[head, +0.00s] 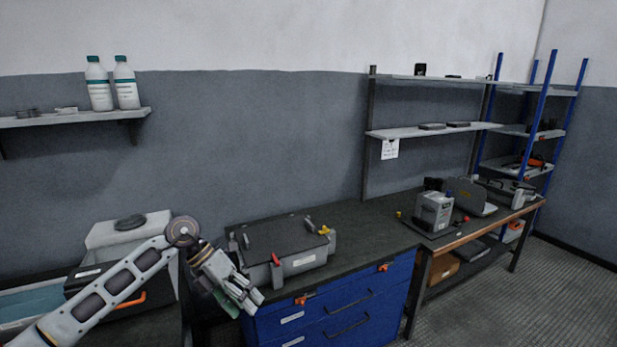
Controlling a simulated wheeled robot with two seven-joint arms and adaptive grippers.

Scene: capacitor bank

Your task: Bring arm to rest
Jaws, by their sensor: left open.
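My left arm comes in from the lower left. Its gripper (250,296) points down and to the right, in front of the workbench's near left corner. It is open, and nothing shows between its fingers. A grey box with a dark top (282,247), with red and yellow parts on it, sits on the bench just behind and right of the gripper. The gripper looks apart from it. My right gripper is not in view.
The workbench (375,228) has blue drawers (345,308) with orange latches. A grey device (433,210) stands farther right on the bench. Two white bottles (98,85) stand on a wall shelf (75,117). A black case (95,283) lies at left behind my arm. Open floor (500,295) is at right.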

